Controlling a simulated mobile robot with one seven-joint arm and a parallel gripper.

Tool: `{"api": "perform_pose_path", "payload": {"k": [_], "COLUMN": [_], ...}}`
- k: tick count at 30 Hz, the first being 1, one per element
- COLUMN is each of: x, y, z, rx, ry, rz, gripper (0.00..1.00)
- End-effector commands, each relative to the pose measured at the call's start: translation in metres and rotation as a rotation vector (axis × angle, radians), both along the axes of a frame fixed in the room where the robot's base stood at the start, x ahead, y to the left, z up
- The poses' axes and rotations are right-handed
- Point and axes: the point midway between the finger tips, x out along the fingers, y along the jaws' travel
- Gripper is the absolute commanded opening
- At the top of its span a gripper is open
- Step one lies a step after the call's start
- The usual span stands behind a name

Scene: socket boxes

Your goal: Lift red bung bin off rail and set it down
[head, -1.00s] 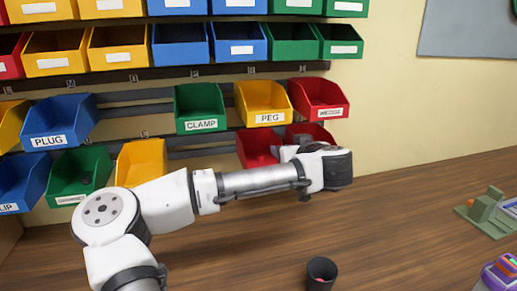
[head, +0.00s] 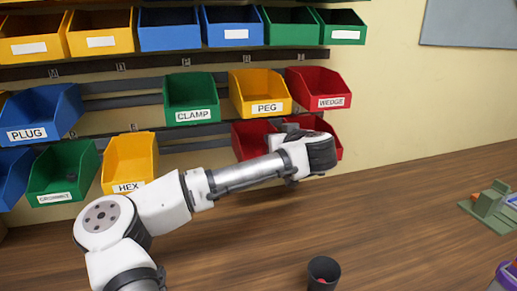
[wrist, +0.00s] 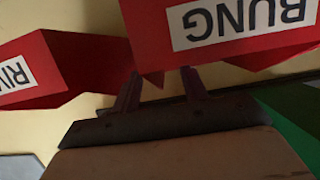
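The red bung bin (wrist: 225,42) fills the top of the wrist view, its label upside down there. In the head view, the left of two lower red bins (head: 246,140) is partly hidden behind my wrist; its label cannot be read there. My gripper (wrist: 162,82) is at the bin's front edge in the wrist view. In the head view my gripper is mostly hidden by my wrist.
A red bin labelled RIV (wrist: 45,68) is close beside the bung bin. The red wedge bin (head: 318,85) and yellow peg bin (head: 260,90) hang above. A dark cup (head: 323,270) stands on the wooden bench (head: 400,215). The bench middle is clear.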

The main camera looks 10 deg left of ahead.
Motion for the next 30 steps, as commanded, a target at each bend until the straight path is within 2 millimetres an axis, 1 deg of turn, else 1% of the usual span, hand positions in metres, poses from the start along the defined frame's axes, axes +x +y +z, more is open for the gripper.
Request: {"api": "perform_pose_path", "payload": {"k": [1,9,10,20,30], "x": [0.000,0.000,0.000,0.000,0.000], "y": [0.000,0.000,0.000,0.000,0.000], "z": [0.000,0.000,0.000,0.002,0.015], "rx": [0.000,0.000,0.000,-0.001,-0.001], "ry": [0.000,0.000,0.000,-0.001,-0.001], "rz": [0.000,0.000,0.000,0.000,0.000], "gripper": [0.37,0.02,0.00,0.00,0.00]}}
